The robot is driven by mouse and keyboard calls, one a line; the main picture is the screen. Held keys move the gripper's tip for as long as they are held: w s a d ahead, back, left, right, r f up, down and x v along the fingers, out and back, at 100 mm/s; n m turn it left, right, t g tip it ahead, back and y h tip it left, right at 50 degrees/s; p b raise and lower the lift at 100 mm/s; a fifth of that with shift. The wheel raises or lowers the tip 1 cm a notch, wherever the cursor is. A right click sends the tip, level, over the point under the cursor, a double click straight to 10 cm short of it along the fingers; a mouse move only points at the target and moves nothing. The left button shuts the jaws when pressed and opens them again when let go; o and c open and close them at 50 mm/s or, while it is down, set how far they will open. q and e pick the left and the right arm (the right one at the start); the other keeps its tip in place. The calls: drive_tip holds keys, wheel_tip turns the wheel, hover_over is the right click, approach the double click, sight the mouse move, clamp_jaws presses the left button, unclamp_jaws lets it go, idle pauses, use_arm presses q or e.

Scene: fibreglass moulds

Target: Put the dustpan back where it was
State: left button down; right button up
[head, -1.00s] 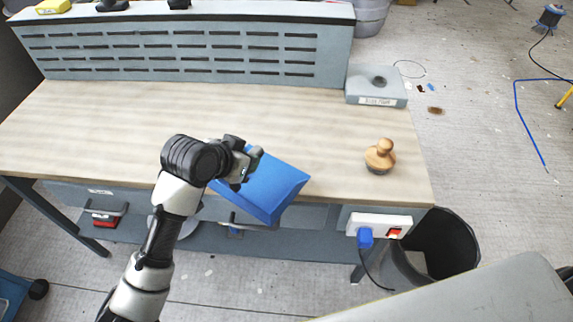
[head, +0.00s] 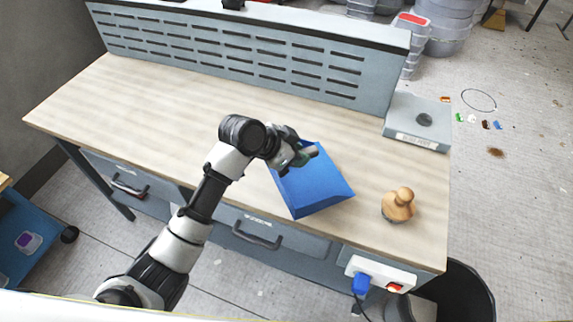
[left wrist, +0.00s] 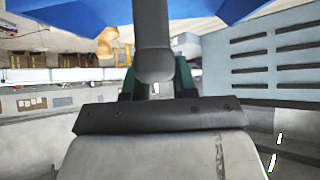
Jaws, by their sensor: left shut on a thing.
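The blue dustpan (head: 315,187) is over the front part of the workbench, right of its middle, with its wide pan toward the front edge. I cannot tell whether it touches the top. My left gripper (head: 300,154) is shut on its handle at the far end of the pan. In the left wrist view the grey handle (left wrist: 151,35) stands between the green fingers, and blue parts of the dustpan (left wrist: 75,10) fill the top edge. The fingers hide part of the handle. My right gripper is not in view.
A brush with a round wooden knob (head: 399,204) stands right of the dustpan. A grey box (head: 417,120) sits at the bench's back right corner, beside a slotted back panel (head: 240,50). A power strip (head: 380,272) and a black bin (head: 468,290) are at the front right. The bench's left top is clear.

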sight(287, 182)
use_arm(q)
drive_tip(key=shift+s+a+f+p, duration=0.15)
drive_tip(key=shift+a+f+p, duration=0.15)
drive_tip(key=shift+a+f, duration=0.8)
drive_tip(key=shift+f, duration=0.15)
wheel_tip(287, 182, down, 2)
drive_tip(key=shift+f+p, duration=0.25)
drive_tip(key=shift+p, duration=0.35)
drive_tip(key=shift+f, duration=0.55)
drive_tip(key=c, duration=0.9)
unclamp_jaws()
drive_tip(key=shift+c, duration=0.2)
drive_tip(key=shift+o, duration=0.3)
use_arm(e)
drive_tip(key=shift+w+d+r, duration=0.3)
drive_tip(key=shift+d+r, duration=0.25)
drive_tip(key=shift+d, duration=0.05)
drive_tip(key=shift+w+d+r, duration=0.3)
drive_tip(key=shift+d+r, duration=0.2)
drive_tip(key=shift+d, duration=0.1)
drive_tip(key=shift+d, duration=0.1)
